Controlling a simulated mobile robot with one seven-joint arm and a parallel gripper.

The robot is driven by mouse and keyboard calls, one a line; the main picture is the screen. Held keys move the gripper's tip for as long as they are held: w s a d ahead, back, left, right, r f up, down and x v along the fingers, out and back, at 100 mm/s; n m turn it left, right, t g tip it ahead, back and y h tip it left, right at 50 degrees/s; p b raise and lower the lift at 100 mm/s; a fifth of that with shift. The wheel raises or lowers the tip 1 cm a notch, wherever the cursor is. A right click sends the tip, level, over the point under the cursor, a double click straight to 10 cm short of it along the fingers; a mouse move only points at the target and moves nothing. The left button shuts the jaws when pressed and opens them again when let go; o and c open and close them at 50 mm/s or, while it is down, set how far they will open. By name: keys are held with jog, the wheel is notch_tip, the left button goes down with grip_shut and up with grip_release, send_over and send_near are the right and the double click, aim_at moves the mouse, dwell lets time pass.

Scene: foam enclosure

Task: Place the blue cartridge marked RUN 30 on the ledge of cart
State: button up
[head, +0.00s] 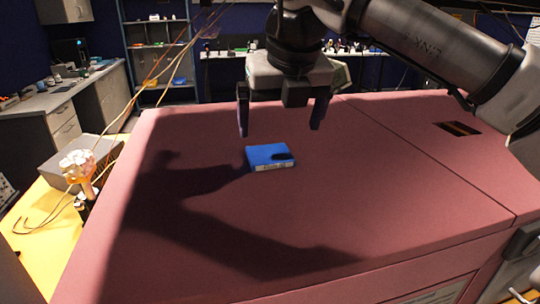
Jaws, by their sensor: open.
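A flat blue cartridge (262,154) lies on the pink top of a large cabinet-like unit (350,200), near its middle. A pale label strip shows along its front edge, but its writing is too small to read. A dark patch covers part of its right side. My gripper (281,130) points down above and slightly behind the cartridge in the picture.
The pink top is otherwise clear, with a dark slot (458,129) at its right. At the left are a yellow surface (45,225) with a grey box (75,160), loose cables and a pale flower-like object (77,165). Shelves (158,50) and a bench stand behind.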

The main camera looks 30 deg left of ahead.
aim_at(271, 157)
jog(key=shift+s+p+x, duration=0.2)
jog(key=shift+p+x, duration=0.25)
jog(key=shift+x, duration=1.25)
jog(key=shift+s+p+x, duration=0.25)
jog(key=shift+p+x, duration=0.2)
jog(key=shift+x, duration=1.3)
jog(key=shift+a, duration=0.15)
jog(key=c, duration=1.2)
jog(key=shift+o, duration=0.2)
jog(key=shift+r, duration=0.1)
